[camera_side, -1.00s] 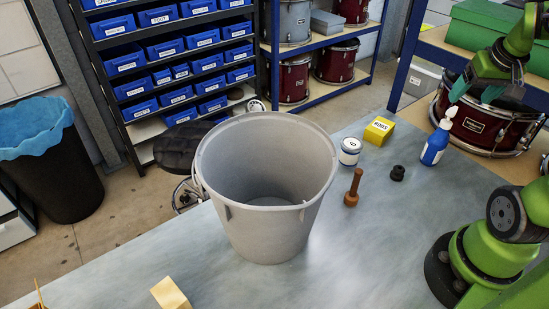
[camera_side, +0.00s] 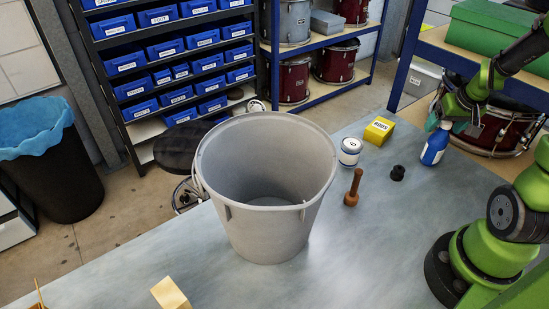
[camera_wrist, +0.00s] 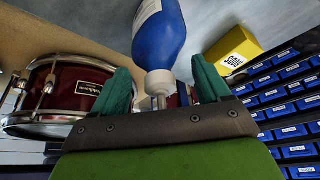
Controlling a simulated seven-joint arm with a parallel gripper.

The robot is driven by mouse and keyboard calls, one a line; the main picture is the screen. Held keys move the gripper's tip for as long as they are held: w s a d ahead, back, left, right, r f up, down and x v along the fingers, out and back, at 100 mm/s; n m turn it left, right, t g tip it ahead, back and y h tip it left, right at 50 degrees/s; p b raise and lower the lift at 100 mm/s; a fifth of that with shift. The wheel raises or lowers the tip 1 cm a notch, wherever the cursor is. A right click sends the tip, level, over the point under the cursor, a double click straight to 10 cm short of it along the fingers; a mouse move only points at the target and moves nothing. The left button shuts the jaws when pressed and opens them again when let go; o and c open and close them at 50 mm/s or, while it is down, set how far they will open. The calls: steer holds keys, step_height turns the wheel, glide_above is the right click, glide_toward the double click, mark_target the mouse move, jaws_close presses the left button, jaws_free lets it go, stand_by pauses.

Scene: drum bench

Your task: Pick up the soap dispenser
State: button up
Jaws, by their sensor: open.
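The soap dispenser (camera_side: 434,148) is a blue bottle with a white label and a white pump top. It stands upright near the right back edge of the grey bench in the side view. My gripper (camera_side: 452,121) is at the height of its pump, which it largely hides in that view. In the wrist view the dispenser (camera_wrist: 160,38) lies straight ahead, its white pump reaching between the two teal fingers. My gripper (camera_wrist: 163,88) is open there, with a gap beside the pump on both sides. I cannot tell whether a finger touches it.
A yellow box (camera_side: 379,130), a white tin (camera_side: 350,151), a brown wooden mallet-like piece (camera_side: 353,188) and a black knob (camera_side: 397,173) stand left of the dispenser. A large grey bucket (camera_side: 262,225) fills the bench's middle. A red drum (camera_side: 490,132) is behind, beyond the bench.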

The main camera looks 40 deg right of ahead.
jaws_close()
stand_by(0.4)
